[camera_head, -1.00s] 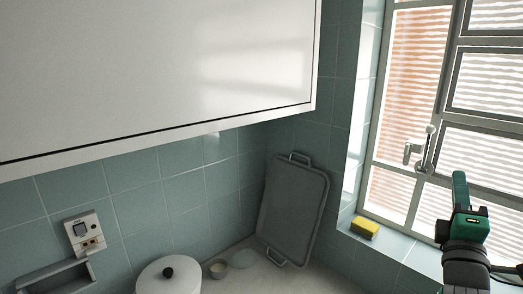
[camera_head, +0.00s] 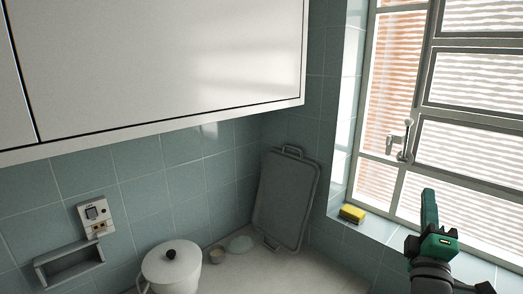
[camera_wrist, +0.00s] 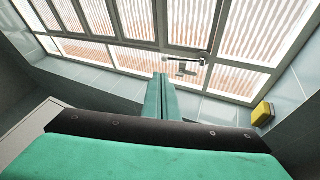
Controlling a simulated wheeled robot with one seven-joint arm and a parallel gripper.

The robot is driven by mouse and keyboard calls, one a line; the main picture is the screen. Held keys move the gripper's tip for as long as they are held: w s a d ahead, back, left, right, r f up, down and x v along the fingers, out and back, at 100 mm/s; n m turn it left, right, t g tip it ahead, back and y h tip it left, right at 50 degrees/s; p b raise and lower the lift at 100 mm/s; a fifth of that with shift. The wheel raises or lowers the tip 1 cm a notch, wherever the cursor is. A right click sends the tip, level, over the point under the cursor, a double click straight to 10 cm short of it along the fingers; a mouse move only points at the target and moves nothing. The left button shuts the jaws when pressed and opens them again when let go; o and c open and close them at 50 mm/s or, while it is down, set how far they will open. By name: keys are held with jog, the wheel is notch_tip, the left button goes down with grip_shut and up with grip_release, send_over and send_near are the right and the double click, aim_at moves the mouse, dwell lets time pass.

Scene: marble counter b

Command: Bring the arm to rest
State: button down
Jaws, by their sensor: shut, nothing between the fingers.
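My gripper (camera_head: 429,192) is raised at the lower right of the head view, in front of the window. Its green fingers point upward and are together, with nothing held. In the wrist view, the two fingers (camera_wrist: 162,78) lie side by side and point toward the window and its sill. Part of my arm below the gripper shows at the bottom edge of the head view.
The window (camera_head: 465,85) with its handle (camera_head: 401,140) is close beyond my gripper. A yellow sponge (camera_head: 352,213) lies on the sill. A tray (camera_head: 285,200) leans in the corner; a white pot (camera_head: 172,272) stands on the counter. A white cabinet (camera_head: 160,65) hangs above.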

jog(key=a+f+m+y, duration=0.2)
jog(key=a+f+m, duration=0.2)
jog(key=a+f, duration=0.75)
jog(key=a+f+m+y, duration=0.1)
jog(key=a+f+m, duration=0.3)
jog(key=a+f, duration=0.75)
jog(key=s+a+f+m+g+y, duration=0.1)
jog(key=s+a+f+y, duration=0.1)
jog(key=s+a+f, duration=0.4)
jog(key=s+a+f+m+y, duration=0.15)
jog(key=s+a+f, duration=0.3)
jog(key=f, duration=0.45)
jog(key=s+a+f+g+y, duration=0.1)
jog(key=s+a+f, duration=0.1)
jog(key=s, duration=0.6)
jog(key=s+a+f+g+y, duration=0.1)
jog(key=s+a+f+y, duration=0.1)
jog(key=s, duration=0.7)
jog(key=s+a+f+g+y, duration=0.1)
jog(key=s+a, duration=0.3)
jog(key=s, duration=0.4)
jog(key=shift+s+a+f+m+y, duration=0.15)
jog(key=shift+s+f+m+y, duration=0.2)
jog(key=shift+f+y, duration=0.2)
jog(key=shift+w, duration=0.1)
